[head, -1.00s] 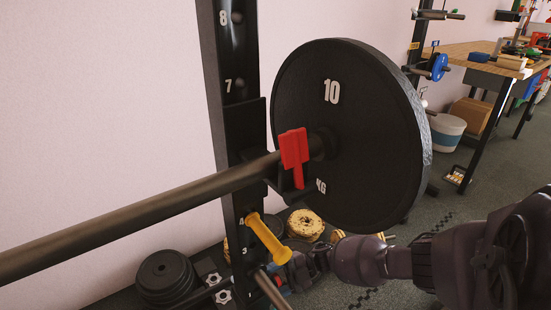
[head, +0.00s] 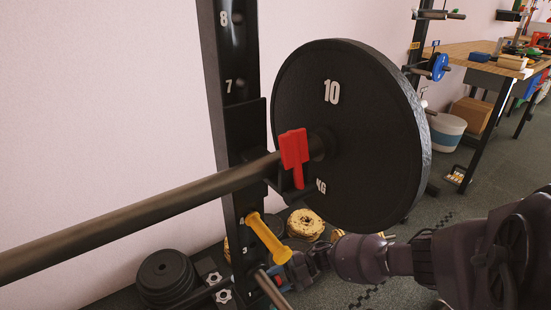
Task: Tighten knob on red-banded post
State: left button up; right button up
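A black upright post (head: 234,120) with white hole numbers stands left of centre. I cannot make out a clear red band on it. Two pale star-shaped knobs, an upper one (head: 214,278) and a lower one (head: 223,296), show low down just left of the post. My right gripper (head: 298,268) is low, just right of the post, beside a yellow peg (head: 268,238). Small blue and red parts show by its fingers, partly hidden. Its fingers are dark and small, so I cannot tell whether they are open or shut. My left gripper is not in view.
A bar (head: 130,220) crosses the post, with a red clip (head: 294,158) and a big black 10 KG plate (head: 350,120) above my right arm. Black plates (head: 165,275) are stacked low left. Yellowish plates (head: 305,224) lie behind. A workbench (head: 478,55) stands far right.

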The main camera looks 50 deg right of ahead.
jog(key=m, duration=0.6)
jog(key=shift+d+m+g+h, duration=0.1)
jog(key=shift+m+g+h, duration=0.2)
jog(key=shift+g+h, duration=0.1)
jog(key=m+g, duration=0.1)
jog(key=m, duration=0.3)
jog(key=shift+m, duration=0.8)
jog(key=shift+g, duration=0.3)
jog(key=o, duration=0.9)
jog(key=shift+s, duration=0.1)
